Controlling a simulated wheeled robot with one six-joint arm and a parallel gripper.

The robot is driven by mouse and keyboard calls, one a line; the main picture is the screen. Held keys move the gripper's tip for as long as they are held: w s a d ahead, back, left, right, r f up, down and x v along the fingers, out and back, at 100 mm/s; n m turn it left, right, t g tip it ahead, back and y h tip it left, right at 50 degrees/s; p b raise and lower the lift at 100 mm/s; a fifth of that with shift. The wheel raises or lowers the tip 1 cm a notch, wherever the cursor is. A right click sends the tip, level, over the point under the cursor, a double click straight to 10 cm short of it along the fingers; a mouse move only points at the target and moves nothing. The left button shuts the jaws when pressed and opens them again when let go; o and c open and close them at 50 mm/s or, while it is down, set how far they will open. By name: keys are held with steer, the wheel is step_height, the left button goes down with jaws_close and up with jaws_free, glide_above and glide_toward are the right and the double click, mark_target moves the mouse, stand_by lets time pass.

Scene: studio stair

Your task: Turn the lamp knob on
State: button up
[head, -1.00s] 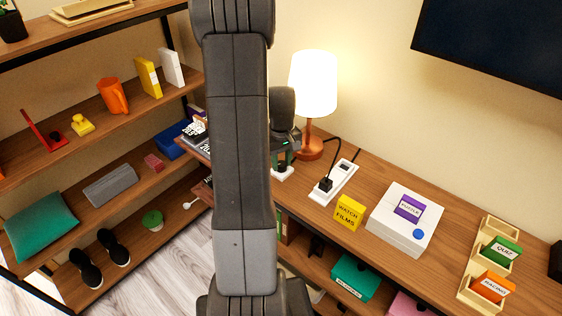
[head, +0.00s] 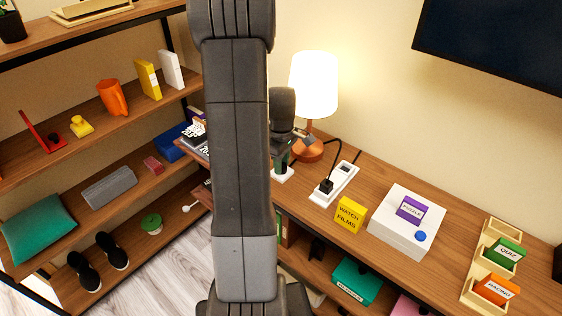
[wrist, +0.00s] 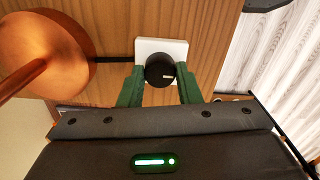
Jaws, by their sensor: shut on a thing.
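The lamp (head: 314,84) stands lit at the back of the wooden cabinet top, with a white shade and a copper base (head: 309,151). The copper base also shows at the left in the wrist view (wrist: 50,52). The lamp knob (wrist: 160,71) is a round black dial with a pale mark, on a white square plate (wrist: 172,46). My gripper (wrist: 160,78) has its green fingers on both sides of the knob, shut on it. In the head view the gripper is partly hidden behind my arm, and only an edge of the white plate (head: 284,174) shows.
A white power strip (head: 335,184) with a black plug and cord lies right of the lamp. A yellow box (head: 349,215), a white box (head: 405,222) and a wooden rack (head: 482,270) stand further right. A loaded shelf (head: 120,122) is at the left.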

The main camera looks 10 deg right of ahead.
steer(key=shift+w+r, duration=0.1)
steer(key=shift+w, duration=0.05)
steer(key=o, duration=1)
steer(key=shift+c, duration=0.2)
step_height(320, 180, up, 14)
step_height(320, 180, down, 14)
steer(key=shift+f, duration=0.15)
stand_by(0.4)
